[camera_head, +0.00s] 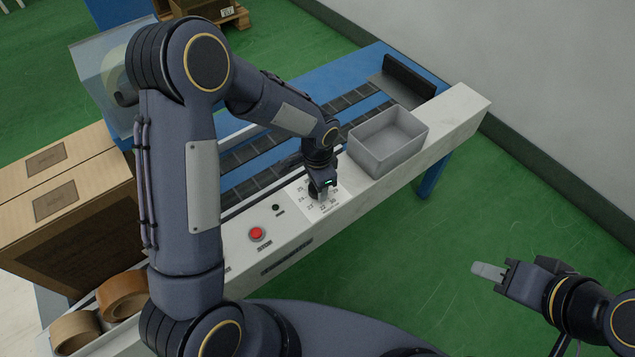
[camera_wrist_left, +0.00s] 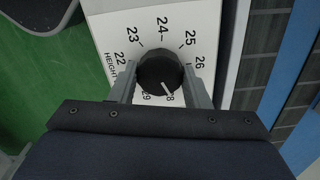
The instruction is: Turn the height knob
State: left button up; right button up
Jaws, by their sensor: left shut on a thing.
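The height knob (camera_wrist_left: 160,70) is black and round, on a white dial plate (camera_wrist_left: 196,20) with printed numbers. In the left wrist view its white mark points down and slightly right, near a partly covered number ending in 8. My left gripper (camera_wrist_left: 166,86) has one finger on each side of the knob and is shut on it. In the head view my left gripper (camera_head: 322,186) is at the dial and mostly hides the knob. My right gripper (camera_head: 488,271) hangs over the green floor, away from the machine; whether its fingers are apart does not show.
A red stop button (camera_head: 257,233) and a small black knob (camera_head: 276,207) sit left of the dial. A grey open bin (camera_head: 389,139) stands to its right on the white ledge. Tape rolls (camera_head: 122,295) and a cardboard box (camera_head: 70,215) are at the left.

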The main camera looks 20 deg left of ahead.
pick_arm(q)
jog(key=shift+m, duration=1.1)
jog(key=o, duration=1)
jog(key=shift+r, duration=0.1)
notch_tip(320, 180, up, 8)
jog(key=shift+f+p, duration=0.15)
jog(key=shift+p, duration=0.7)
